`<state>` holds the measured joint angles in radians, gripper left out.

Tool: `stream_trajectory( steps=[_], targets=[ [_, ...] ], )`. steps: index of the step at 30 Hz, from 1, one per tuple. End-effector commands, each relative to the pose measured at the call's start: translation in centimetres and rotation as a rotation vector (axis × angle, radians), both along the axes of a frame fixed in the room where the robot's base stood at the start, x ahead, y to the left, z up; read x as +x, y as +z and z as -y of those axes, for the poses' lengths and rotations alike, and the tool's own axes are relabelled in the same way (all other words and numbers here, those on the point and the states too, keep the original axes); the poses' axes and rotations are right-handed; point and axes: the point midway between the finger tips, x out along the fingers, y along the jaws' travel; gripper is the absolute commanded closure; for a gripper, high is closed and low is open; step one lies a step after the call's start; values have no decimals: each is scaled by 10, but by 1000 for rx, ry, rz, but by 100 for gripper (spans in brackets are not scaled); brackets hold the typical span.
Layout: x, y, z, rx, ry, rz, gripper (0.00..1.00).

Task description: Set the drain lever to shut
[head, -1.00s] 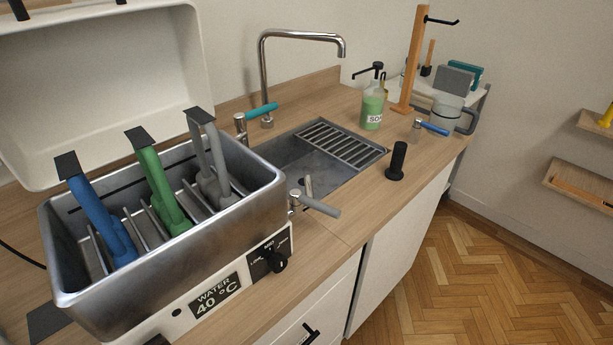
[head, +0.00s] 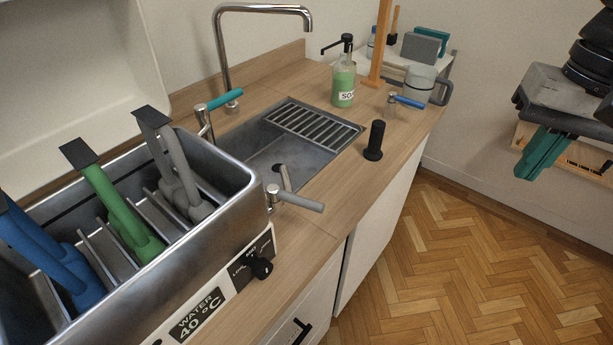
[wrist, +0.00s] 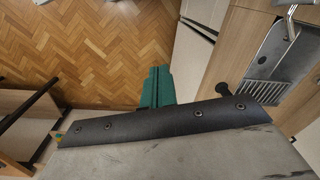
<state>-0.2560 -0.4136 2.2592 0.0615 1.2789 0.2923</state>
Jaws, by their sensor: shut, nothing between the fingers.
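A lever with a grey handle (head: 298,201) and a metal hub sticks out at the right end of the steel water bath (head: 252,205). A short pipe (head: 284,178) beside it points over the sink, so it looks like the drain lever. Its handle points right and slightly down in the picture. No shut or open mark is legible on it. My gripper (head: 543,154), with teal fingers, hangs at the upper right over the floor, far from the lever. The fingers are together and empty; they also show in the wrist view (wrist: 157,88), which does not show the lever.
A teal lever (head: 225,100) stands by the faucet and a blue lever (head: 408,101) right of the sink (head: 270,150). A black upright knob (head: 375,140), soap bottle (head: 343,85) and wooden post are obstacles on the counter. The parquet floor (head: 450,260) before the counter is clear.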

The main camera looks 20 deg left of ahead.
Motion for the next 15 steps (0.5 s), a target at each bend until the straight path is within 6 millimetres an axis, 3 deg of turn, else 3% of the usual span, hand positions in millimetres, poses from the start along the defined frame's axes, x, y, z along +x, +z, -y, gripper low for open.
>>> stream_trajectory(
  steps=[1, 6, 12, 15],
  targets=[
    [19, 3, -27, 4, 5, -31, 100],
    [63, 4, -122, 5, -24, -118, 100],
    [82, -13, -222, -20, -55, -196, 100],
    [83, -21, -254, -30, -66, -218, 100]
  ],
)
